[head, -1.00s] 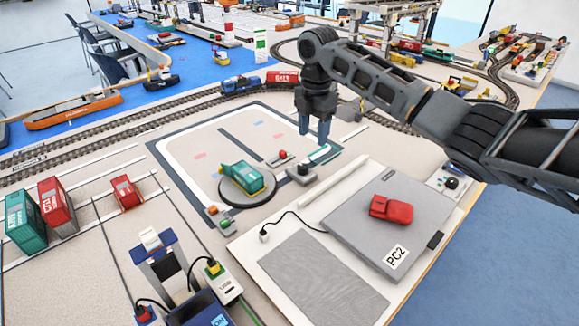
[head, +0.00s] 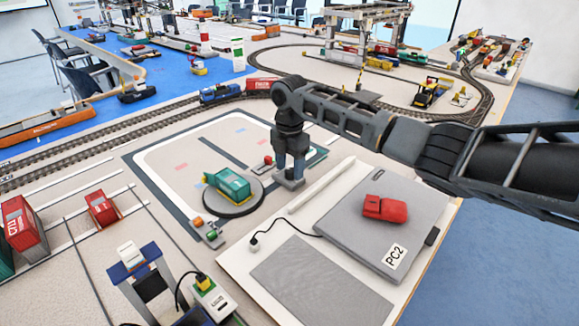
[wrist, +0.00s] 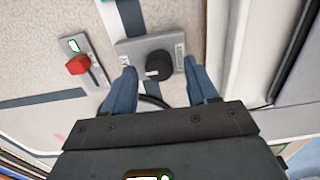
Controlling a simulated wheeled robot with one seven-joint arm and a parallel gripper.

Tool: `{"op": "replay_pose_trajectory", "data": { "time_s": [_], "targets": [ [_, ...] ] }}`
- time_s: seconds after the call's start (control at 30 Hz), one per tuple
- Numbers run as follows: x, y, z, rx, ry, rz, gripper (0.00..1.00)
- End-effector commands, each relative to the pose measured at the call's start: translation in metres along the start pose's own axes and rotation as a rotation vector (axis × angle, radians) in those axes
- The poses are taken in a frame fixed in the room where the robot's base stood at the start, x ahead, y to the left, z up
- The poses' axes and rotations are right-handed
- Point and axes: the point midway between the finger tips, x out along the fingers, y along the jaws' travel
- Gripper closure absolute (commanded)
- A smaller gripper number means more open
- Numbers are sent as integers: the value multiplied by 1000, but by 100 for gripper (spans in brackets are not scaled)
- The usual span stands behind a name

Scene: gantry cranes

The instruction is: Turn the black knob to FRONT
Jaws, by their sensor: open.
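The black knob (wrist: 158,65) sits on a grey box in the wrist view, with a pale pointer mark on its left side. The grey box (wrist: 130,46) has small labels at its left and right ends, too small to read. My gripper (wrist: 159,70) is open, with one finger on each side of the knob. I cannot tell whether the fingers touch it. In the head view my gripper (head: 289,168) points down at the grey box (head: 291,184), and its fingers hide the knob.
A red knob (wrist: 78,64) on a small plate with a green light is left of the box. A green model locomotive (head: 229,185) stands on a round turntable (head: 238,207). A white bar (head: 322,184) lies nearby.

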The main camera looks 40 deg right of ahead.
Motion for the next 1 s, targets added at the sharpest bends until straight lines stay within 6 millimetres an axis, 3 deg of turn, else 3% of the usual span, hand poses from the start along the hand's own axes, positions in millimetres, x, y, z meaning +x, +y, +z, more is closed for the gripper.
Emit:
{"op": "replay_pose_trajectory", "data": {
  "time_s": [0.33, 0.9, 1.0],
  "targets": [
    [4, 0, 0, 0, 0, 1, 43],
    [4, 0, 0, 0, 0, 0, 98],
    [4, 0, 0, 1, 0, 0, 98]
  ]
}}
